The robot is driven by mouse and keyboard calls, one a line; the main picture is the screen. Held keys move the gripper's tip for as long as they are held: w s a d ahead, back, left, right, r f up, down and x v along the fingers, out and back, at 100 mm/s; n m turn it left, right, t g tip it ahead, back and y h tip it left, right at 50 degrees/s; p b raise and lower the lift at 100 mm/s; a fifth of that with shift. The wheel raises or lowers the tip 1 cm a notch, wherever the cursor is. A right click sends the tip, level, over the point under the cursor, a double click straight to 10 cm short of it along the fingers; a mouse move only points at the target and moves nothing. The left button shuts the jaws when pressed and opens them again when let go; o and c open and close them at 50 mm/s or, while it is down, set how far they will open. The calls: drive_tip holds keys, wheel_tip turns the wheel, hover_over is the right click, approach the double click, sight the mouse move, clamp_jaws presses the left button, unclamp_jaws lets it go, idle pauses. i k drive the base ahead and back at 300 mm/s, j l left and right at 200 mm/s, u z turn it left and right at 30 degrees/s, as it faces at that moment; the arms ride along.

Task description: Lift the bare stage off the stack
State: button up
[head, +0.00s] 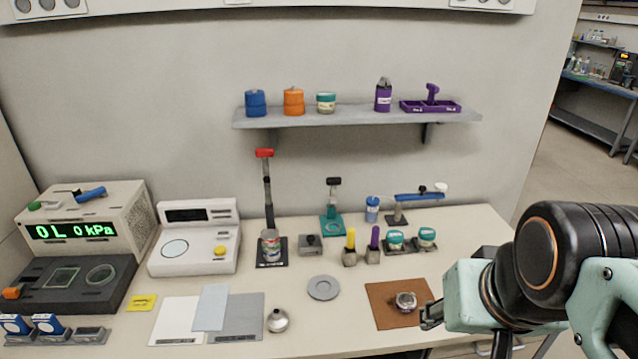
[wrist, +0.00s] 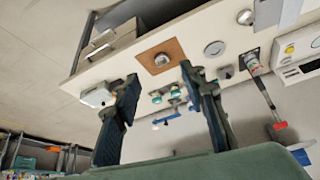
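A short round metal piece (head: 405,301), possibly the stack with the stage, sits on a brown mat (head: 381,316) at the front right of the bench. The single layers of the piece are too small to tell apart. In the wrist view the metal piece (wrist: 162,60) and the mat (wrist: 176,46) lie beyond and between my fingertips. My gripper (head: 430,316) is beside the mat's right edge in the head view, apart from the piece. The wrist view shows my gripper (wrist: 158,73) open with nothing between its fingers.
A grey ringed disc (head: 323,288) and a metal cone-like part (head: 278,321) lie left of the mat. Tools with yellow and purple handles (head: 374,240) and teal-lidded jars (head: 426,237) stand behind it. A shelf (head: 350,118) hangs above.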

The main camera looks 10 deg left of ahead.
sight(269, 237)
drive_tip(key=i+j, duration=0.1)
drive_tip(key=i, duration=0.7)
drive_tip(key=u, duration=0.95)
